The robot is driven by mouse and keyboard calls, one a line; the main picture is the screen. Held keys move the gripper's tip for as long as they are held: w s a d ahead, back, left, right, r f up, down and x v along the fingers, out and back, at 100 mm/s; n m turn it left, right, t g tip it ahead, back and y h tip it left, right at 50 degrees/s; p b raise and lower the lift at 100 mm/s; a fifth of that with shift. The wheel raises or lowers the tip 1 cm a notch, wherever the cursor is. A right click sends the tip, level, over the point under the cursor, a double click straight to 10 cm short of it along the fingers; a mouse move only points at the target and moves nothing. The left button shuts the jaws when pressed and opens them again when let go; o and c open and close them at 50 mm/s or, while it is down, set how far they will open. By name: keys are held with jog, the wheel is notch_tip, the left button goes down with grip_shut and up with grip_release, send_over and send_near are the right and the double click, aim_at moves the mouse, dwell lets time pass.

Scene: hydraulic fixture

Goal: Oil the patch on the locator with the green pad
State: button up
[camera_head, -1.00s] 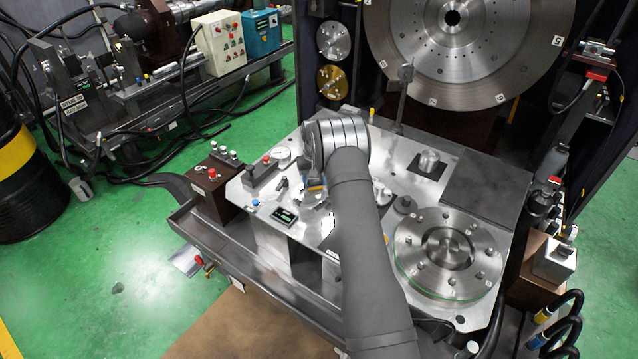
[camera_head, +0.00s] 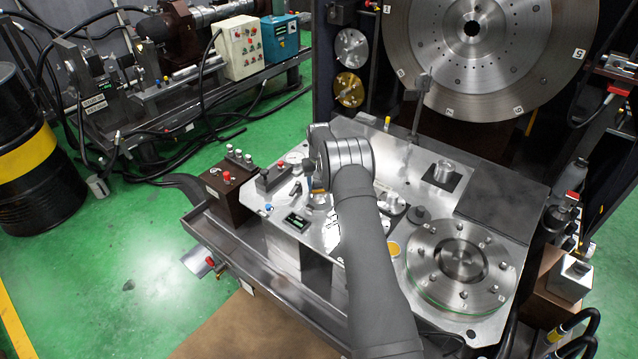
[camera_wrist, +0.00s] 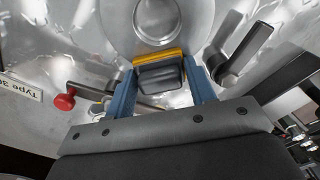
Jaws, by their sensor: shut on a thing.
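My gripper (camera_wrist: 160,74) has two blue fingers shut on a dark grey block (camera_wrist: 160,80) with a yellow-orange strip along its far edge. No green face shows on this block, and its underside is hidden. In the wrist view, a round metal piece with a raised centre (camera_wrist: 157,20) lies just beyond the block; I cannot tell if they touch or if it is the locator. In the head view, my gripper (camera_head: 316,184) is low over the left-middle of the metal plate, mostly hidden by my arm. No oil patch can be made out for certain.
A black lever (camera_wrist: 244,52) stands right of the fingers, and a red-knobbed lever (camera_wrist: 66,101) lies left. On the plate (camera_head: 385,150) are a large round flange (camera_head: 425,262), a short cylinder (camera_head: 443,172) and a dark slab (camera_head: 500,193). An orange disc (camera_head: 392,249) shows beside my arm.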

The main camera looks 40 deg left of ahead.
jog(key=shift+d, duration=2.35)
jog(key=shift+d+f, duration=0.1)
jog(key=shift+d, duration=0.85)
jog(key=shift+r, duration=3.05)
jog(key=shift+r, duration=0.1)
notch_tip(320, 180, up, 3)
jog(key=shift+f, duration=0.1)
